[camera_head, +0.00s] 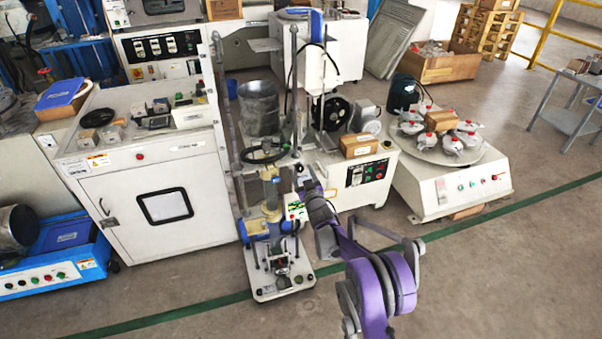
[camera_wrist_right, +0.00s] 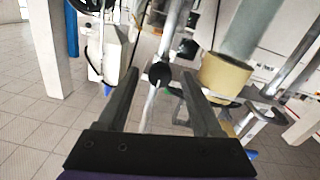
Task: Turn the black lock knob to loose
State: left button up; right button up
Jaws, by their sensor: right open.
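The black lock knob (camera_wrist_right: 160,73) shows as a small round black ball in the right wrist view. It appears between the two fingertips of my right gripper, with a gap on each side. My right gripper (camera_head: 304,184) is open and empty, and its fingers point at the tile testing machine (camera_head: 270,232) from its right side. How far the fingertips are from the knob is hard to tell. My left gripper is not in view.
A tan collar on a grey cylinder (camera_wrist_right: 223,76) stands just right of the fingers. A metal post is behind the knob. A white cabinet (camera_head: 145,180) is left of the machine, and a round-table machine (camera_head: 450,190) is to the right. The floor in front is clear.

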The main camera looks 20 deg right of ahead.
jog(key=shift+w, duration=0.35)
grip_shut()
